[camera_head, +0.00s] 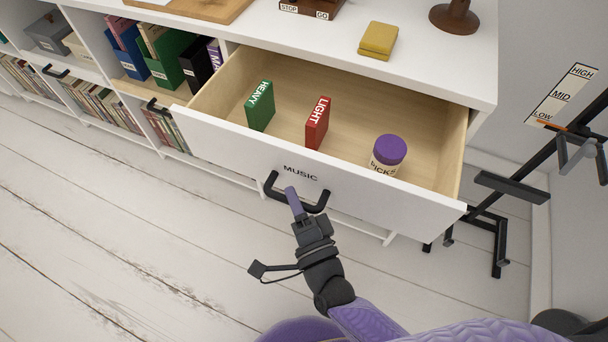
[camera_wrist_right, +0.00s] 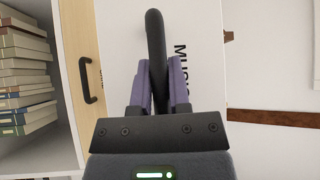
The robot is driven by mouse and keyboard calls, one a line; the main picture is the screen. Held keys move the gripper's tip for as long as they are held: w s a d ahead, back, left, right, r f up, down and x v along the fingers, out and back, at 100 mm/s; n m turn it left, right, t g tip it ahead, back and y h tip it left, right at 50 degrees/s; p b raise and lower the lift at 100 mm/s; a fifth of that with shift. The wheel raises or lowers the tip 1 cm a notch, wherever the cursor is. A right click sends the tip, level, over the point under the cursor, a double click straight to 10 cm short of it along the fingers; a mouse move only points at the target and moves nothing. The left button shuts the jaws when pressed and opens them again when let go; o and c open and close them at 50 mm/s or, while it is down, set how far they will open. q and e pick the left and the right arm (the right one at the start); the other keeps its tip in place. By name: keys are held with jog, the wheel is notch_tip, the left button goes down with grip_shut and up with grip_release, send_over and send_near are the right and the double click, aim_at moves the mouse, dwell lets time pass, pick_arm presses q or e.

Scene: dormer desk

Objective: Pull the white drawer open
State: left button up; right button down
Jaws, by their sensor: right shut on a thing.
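The white drawer (camera_head: 235,147) labelled MUSIC stands pulled out of the white cabinet, with its light wood inside showing. Its black bar handle (camera_head: 318,205) is on the front below the label. My right gripper (camera_head: 293,198) is shut on this handle. In the right wrist view the purple fingers (camera_wrist_right: 157,85) close around the black handle (camera_wrist_right: 155,40). Inside the drawer are a green HEAVY box (camera_head: 260,106), a red LIGHT box (camera_head: 317,123) and a purple-lidded jar (camera_head: 389,152). My left gripper is not in view.
A yellow box (camera_head: 378,40) and a brown wooden stand (camera_head: 454,16) are on the cabinet top (camera_head: 330,40). Shelves with books and binders (camera_head: 175,62) are at the left. A black metal stand (camera_head: 510,185) is close at the right. The plank floor (camera_head: 120,230) in front is clear.

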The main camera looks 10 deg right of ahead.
jog(key=shift+s+a, duration=0.45)
jog(key=shift+s, duration=0.25)
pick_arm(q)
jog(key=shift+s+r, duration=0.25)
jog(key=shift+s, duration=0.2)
pick_arm(e)
jog(key=shift+s+a, duration=0.35)
jog(key=shift+s, duration=0.15)
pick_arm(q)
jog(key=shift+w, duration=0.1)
pick_arm(e)
jog(key=c, duration=0.6)
grip_release()
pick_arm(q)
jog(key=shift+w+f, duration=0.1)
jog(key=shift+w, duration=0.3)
